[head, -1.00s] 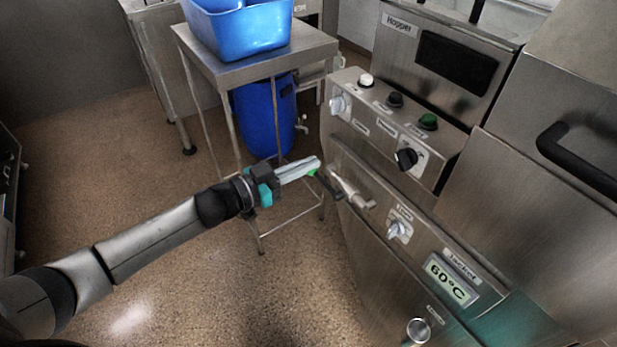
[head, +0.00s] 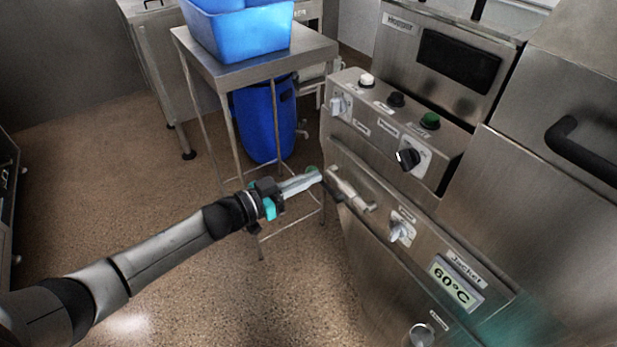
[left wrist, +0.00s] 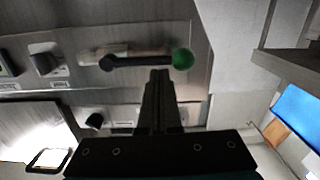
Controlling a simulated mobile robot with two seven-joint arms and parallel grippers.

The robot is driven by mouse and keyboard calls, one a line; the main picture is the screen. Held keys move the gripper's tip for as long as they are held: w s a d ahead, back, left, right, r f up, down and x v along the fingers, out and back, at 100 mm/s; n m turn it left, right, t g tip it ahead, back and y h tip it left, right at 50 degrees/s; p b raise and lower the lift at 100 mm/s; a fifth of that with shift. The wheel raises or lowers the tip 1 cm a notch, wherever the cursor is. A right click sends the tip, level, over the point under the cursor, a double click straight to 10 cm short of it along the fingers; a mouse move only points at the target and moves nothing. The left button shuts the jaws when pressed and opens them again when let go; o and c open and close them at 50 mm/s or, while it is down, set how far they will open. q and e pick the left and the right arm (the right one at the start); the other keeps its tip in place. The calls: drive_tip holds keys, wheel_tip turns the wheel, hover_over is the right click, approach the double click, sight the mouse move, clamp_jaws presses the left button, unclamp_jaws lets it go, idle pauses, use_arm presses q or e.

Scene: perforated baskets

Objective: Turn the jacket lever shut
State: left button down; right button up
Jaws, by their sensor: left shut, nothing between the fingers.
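The jacket lever (head: 333,188) is a dark arm with a green ball end, on a pale metal valve fitting on the front of the steel machine. In the left wrist view the lever (left wrist: 140,61) lies nearly level across the picture, its green ball to the right. My left gripper (head: 318,177) is shut and empty, its tips close beside the lever near the ball. In the left wrist view the shut fingers (left wrist: 160,74) point at the arm just left of the ball; I cannot tell whether they touch. My right gripper is not in view.
The machine front carries a dial (head: 400,231), a 60°C jacket display (head: 455,284) and a black knob (head: 408,158). Open floor lies at left.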

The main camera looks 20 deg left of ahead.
use_arm(q)
drive_tip(key=shift+f+n, duration=0.4)
drive_tip(key=shift+n, duration=0.2)
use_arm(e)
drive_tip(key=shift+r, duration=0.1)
use_arm(q)
drive_tip(key=shift+w+f+n, duration=0.1)
drive_tip(key=shift+f+n, duration=0.7)
drive_tip(key=shift+n, duration=0.4)
drive_tip(key=s+d+f+n+b, duration=0.1)
drive_tip(key=d+f+n, duration=0.1)
drive_tip(key=n, duration=0.4)
drive_tip(key=s+d+f+n+h+b, duration=0.1)
drive_tip(key=s+f+n, duration=0.1)
drive_tip(key=f+n, duration=0.2)
drive_tip(key=shift+d+n+b, duration=0.35)
drive_tip(key=shift+n, duration=1.35)
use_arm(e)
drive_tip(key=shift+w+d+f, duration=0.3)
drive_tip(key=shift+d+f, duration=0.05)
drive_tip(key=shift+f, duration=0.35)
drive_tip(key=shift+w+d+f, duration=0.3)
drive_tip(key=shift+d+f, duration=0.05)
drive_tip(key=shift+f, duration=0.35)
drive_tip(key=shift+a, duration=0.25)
